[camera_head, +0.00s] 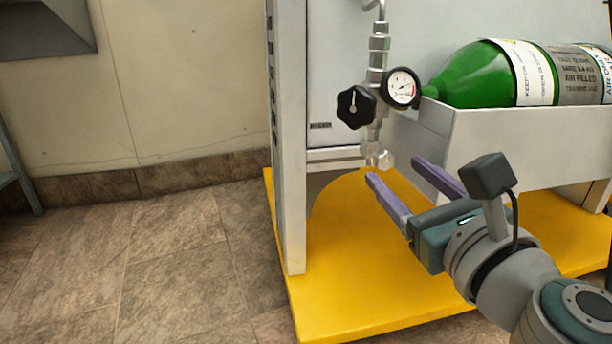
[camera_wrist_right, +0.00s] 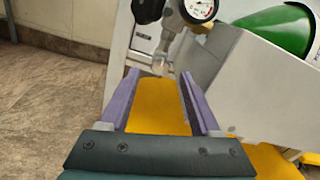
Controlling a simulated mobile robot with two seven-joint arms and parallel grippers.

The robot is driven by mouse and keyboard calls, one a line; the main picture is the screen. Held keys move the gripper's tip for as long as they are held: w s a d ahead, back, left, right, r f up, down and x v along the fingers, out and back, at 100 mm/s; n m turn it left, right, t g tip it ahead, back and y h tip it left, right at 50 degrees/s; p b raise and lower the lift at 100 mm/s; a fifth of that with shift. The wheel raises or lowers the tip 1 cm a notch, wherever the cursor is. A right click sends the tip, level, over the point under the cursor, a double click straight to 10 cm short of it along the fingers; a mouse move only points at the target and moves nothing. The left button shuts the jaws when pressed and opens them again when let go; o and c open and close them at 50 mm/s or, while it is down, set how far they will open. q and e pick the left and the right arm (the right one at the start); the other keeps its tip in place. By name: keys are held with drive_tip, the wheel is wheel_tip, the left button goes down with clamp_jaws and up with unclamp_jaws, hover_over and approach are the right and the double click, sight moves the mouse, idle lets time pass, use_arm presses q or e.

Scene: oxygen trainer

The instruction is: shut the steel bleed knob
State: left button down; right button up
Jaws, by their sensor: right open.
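The small steel bleed knob (camera_head: 385,160) sits at the lower end of the steel pipe fitting (camera_head: 379,60), below the black handwheel (camera_head: 356,106) and the round gauge (camera_head: 402,88). My right gripper (camera_head: 394,172) is open and empty, its purple fingers pointing toward the knob from below and in front. In the right wrist view the knob (camera_wrist_right: 160,66) shows beyond and between the two fingertips (camera_wrist_right: 160,82). The fingers look apart from it. Whether the knob is turned open or shut cannot be told. My left gripper is not in view.
A green cylinder (camera_head: 470,78) lies in a grey-white cradle (camera_head: 530,140) right of the fitting, close to my right fingers. The white panel's upright post (camera_head: 290,150) stands left on a yellow base (camera_head: 350,290).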

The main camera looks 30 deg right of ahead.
drive_tip(key=b+v, duration=0.1)
drive_tip(key=v, duration=0.3)
drive_tip(key=shift+s, duration=0.35)
